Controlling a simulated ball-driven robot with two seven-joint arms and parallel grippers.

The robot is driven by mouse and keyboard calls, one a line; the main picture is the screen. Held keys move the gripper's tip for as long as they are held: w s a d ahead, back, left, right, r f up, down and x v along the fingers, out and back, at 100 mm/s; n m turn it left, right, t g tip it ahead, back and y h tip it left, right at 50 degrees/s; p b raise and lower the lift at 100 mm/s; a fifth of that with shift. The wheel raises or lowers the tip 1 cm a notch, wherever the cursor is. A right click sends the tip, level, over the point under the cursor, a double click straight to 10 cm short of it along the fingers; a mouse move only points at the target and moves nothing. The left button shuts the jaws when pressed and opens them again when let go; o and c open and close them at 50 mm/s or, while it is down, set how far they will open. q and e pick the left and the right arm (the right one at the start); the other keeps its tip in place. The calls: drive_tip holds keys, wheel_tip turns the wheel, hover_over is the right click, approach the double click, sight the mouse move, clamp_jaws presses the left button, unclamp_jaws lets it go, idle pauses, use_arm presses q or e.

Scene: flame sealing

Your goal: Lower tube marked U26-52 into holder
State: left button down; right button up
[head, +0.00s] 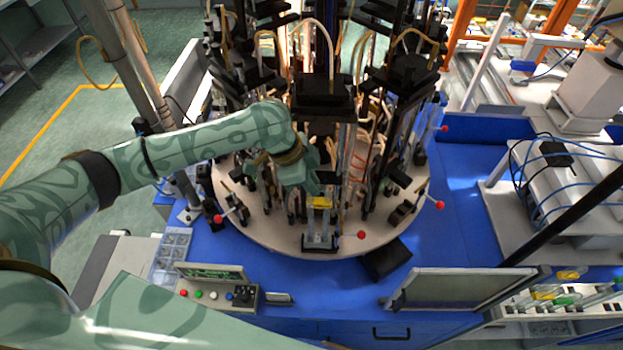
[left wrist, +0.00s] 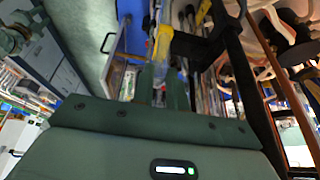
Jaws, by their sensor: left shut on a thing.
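My left gripper (head: 314,182) reaches in from the left to the front of the round machine table, and its jaws are shut on a thin tube-like thing. In the left wrist view, the fingers (left wrist: 162,90) close around this narrow piece, which is mostly hidden between them. No marking such as U26-52 can be read. A black holder (head: 320,240) with a yellow block (head: 320,202) stands at the front of the turntable, just below the fingers. A yellow piece (left wrist: 162,45) also shows just past the fingertips in the left wrist view. I cannot tell whether tube and holder touch. My right gripper is not in view.
The round beige turntable (head: 280,235) carries several black posts and similar stations close around my gripper. Red knobs (head: 361,235) stick out at its rim. A control box (head: 215,290) and a dark screen (head: 455,288) stand on the blue bench (head: 330,290) in front.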

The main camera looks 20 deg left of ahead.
use_arm(q)
drive_tip(key=shift+f, duration=0.2)
drive_tip(key=c, duration=1.3)
unclamp_jaws()
drive_tip(key=shift+r, duration=2.25)
drive_tip(key=v, duration=1.6)
drive_tip(key=shift+a+r, duration=0.1)
drive_tip(key=shift+a, duration=0.1)
